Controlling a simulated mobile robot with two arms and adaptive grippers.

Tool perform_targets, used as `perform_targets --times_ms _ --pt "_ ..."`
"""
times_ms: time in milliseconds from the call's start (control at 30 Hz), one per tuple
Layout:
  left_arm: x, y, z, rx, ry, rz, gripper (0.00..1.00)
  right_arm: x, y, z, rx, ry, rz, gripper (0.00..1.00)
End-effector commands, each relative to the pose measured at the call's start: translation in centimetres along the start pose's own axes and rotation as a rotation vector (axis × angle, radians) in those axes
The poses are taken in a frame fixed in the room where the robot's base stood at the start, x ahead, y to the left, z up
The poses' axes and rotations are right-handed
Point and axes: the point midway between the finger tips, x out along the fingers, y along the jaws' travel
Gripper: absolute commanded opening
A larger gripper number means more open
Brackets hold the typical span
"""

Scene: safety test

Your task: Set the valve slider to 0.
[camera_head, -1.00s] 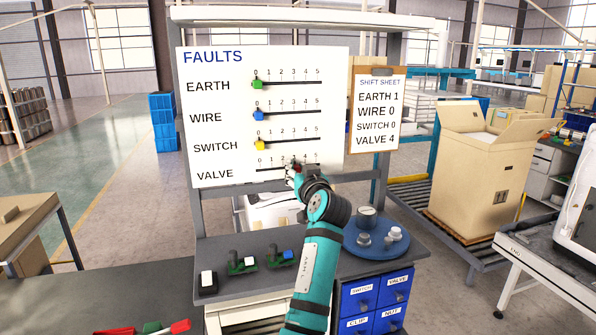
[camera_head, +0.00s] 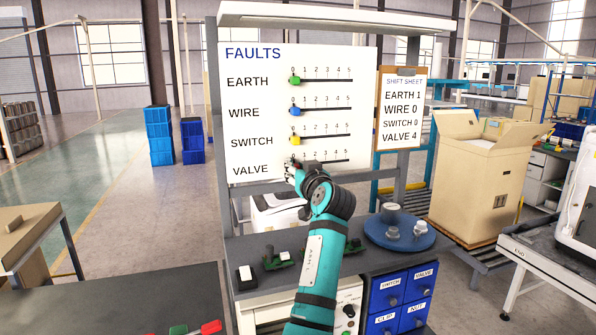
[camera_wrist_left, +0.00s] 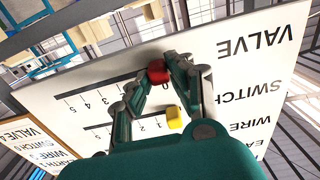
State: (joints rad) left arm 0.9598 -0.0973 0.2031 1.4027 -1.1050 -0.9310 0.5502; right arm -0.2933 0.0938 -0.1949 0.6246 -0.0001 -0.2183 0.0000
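The white FAULTS board (camera_head: 364,110) stands upright with several horizontal slider scales marked 0 to 5. The VALVE scale is the lowest, and its red slider knob (camera_wrist_left: 157,72) shows in the left wrist view at the 0 end. My left gripper (camera_head: 291,166) is at that end of the scale, its fingers closed around the red knob and partly hiding it. The green EARTH slider (camera_head: 295,81), blue WIRE slider (camera_head: 295,111) and yellow SWITCH slider (camera_head: 295,141) all sit at 0. My right gripper is in neither view.
Below are a blue round tray (camera_head: 418,244) with grey parts and blue labelled drawers (camera_head: 388,301). The yellow SWITCH knob is close beside the left fingers.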

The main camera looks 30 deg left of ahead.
Motion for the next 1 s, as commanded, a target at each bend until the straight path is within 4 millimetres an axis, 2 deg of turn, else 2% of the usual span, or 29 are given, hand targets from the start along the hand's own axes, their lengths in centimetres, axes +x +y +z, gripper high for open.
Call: perform_targets --times_ms 33,167,267,400,533,667,1000 --pt "0.1 -0.3 0.2 0.002 -0.004 -0.007 0.25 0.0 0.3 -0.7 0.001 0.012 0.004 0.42" --pt "0.1 -0.2 0.2 0.002 -0.003 -0.005 0.42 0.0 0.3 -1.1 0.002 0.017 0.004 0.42" --pt "0.1 -0.1 0.1 0.001 -0.002 -0.003 0.42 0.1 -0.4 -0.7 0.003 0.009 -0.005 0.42" --pt "0.0 -0.1 0.1 0.001 -0.001 -0.001 0.42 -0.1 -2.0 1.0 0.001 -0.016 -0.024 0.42" --pt "-0.7 0.0 0.1 0.0 -0.001 0.0 0.42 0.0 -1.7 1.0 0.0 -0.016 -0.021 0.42" --pt "-2.7 0.0 0.1 -0.001 -0.002 0.001 0.42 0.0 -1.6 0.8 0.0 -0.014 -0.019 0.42" --pt "-9.6 -0.2 0.2 -0.001 -0.003 -0.002 0.42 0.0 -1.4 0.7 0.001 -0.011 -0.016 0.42"
